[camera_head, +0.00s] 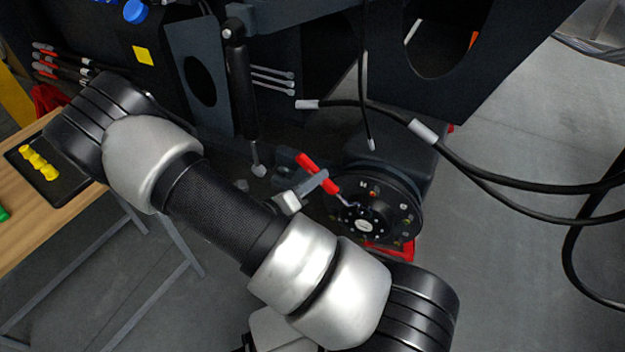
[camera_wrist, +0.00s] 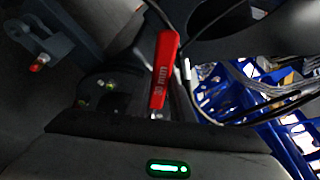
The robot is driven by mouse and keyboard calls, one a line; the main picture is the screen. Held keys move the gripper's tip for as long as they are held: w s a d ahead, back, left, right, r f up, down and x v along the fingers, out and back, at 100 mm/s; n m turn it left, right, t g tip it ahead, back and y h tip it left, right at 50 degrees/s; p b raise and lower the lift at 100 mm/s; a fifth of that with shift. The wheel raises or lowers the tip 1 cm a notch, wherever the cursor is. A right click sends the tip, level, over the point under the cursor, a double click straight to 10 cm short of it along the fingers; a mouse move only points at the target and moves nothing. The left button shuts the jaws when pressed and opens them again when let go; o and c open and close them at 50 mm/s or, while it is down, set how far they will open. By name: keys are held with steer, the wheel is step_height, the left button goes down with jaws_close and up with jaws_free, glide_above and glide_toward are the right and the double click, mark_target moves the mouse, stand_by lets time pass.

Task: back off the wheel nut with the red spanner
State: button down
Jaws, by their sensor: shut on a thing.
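The red spanner (camera_head: 329,184) has a red handle, and its metal end reaches down to the hub of the dark wheel (camera_head: 407,205). In the wrist view the handle (camera_wrist: 163,72) stands nearly upright and reads "30 mm". My gripper (camera_head: 317,181) is shut on the red handle just left of the wheel. Red shows on both sides of its grey finger. The wheel face carries several small nuts and a pale centre cap (camera_head: 363,225). I cannot tell which nut the spanner's end is on, or whether it is seated.
Black hoses (camera_head: 480,160) hang across the chassis on the right. A dark cylinder (camera_head: 241,90) stands above my gripper. A wooden table (camera_head: 60,205) with a black tray (camera_head: 68,188) is at the left. Blue racks (camera_wrist: 285,140) show in the wrist view. The floor at the right is mostly clear.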

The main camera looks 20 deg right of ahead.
steer(key=shift+r, duration=0.15)
steer(key=shift+w+d, duration=1.6)
steer(key=shift+d, duration=0.25)
steer(key=shift+w+d+p, duration=0.1)
steer(key=shift+d+p, duration=0.05)
steer(key=shift+p, duration=0.35)
steer(key=shift+w+d, duration=0.85)
steer(key=shift+d, duration=0.2)
steer(key=shift+w+a+f+n+h+b, duration=0.2)
steer(key=shift+w+f+n+b, duration=0.1)
steer(key=shift+f, duration=0.2)
steer(key=shift+w+a+f+n+h+b, duration=0.1)
steer(key=shift+w+a+f+n+b, duration=0.15)
steer(key=shift+f, duration=0.25)
steer(key=shift+w+a+f+n+h+b, duration=0.1)
steer(key=shift+w+a+f+n+b, duration=0.2)
steer(key=shift+f, duration=0.2)
steer(key=shift+d, duration=0.15)
